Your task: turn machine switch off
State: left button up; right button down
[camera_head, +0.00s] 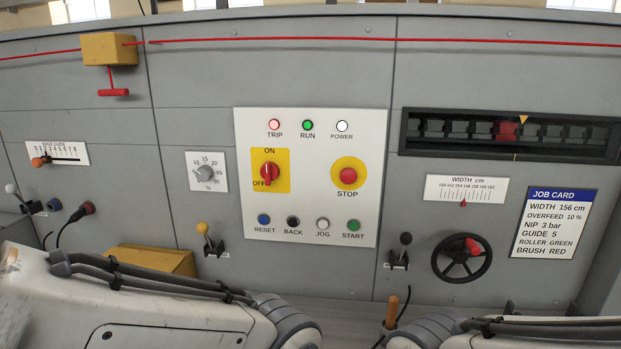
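The machine switch (268,173) is a red rotary handle on a yellow plate, at the left of the white control panel (310,235). The plate is marked ON above the handle and OFF at its left. The handle stands about upright, in line with the ON mark. Nothing covers or touches it. My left arm (150,305) crosses the lower left and my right arm (540,332) the lower right, both below the panel. Neither gripper shows in the picture.
A red STOP button (348,175) sits right of the switch. RESET (264,219), BACK, JOG and START buttons line the panel's bottom. A yellow-knobbed lever (203,229) and a black-knobbed lever (406,239) stick out beside the panel. A handwheel (462,257) is at right.

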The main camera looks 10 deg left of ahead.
aim_at(270, 172)
jog(key=z, duration=1.5)
jog(key=k, duration=0.95)
jog(key=u, duration=1.5)
jog(key=i, duration=0.5)
